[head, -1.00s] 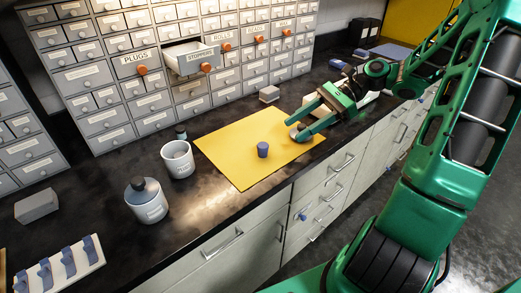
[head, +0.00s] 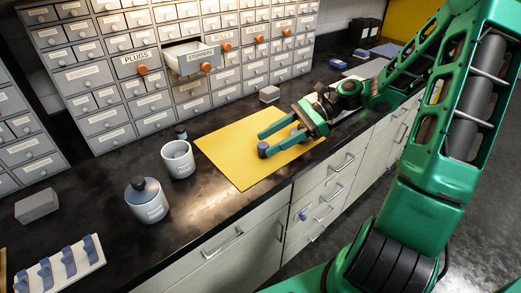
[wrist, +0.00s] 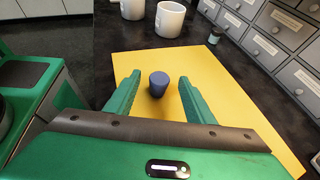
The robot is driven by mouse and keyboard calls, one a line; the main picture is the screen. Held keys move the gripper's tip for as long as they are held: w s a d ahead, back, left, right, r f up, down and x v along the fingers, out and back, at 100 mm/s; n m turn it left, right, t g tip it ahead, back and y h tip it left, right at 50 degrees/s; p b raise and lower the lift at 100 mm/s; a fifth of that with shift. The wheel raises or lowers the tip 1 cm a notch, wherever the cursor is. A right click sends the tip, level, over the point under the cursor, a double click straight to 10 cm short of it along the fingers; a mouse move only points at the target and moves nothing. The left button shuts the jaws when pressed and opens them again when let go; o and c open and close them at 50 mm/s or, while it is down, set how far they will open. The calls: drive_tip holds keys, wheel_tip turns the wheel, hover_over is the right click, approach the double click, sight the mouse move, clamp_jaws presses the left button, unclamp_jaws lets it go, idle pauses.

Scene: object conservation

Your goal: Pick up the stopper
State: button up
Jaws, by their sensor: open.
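The stopper is a small dark blue, tapered cylinder (head: 263,150) standing upright on a yellow mat (head: 235,166). In the wrist view the stopper (wrist: 159,84) shows between the tips of my two green fingers, with yellow mat visible on either side of it. My gripper (head: 272,142) is open, low over the mat, its fingers pointing left with the stopper at their tips. In the wrist view my gripper (wrist: 159,88) holds nothing.
Grey drawer cabinets (head: 190,60) line the back, with one drawer (head: 190,57) pulled open. A small grey block (head: 269,94) lies behind the mat. The counter's front edge is close.

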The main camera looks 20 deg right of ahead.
drive_tip(key=shift+a+f, duration=0.25)
drive_tip(key=shift+a, duration=0.25)
drive_tip(key=c, duration=1.1)
drive_tip(key=shift+c, duration=0.2)
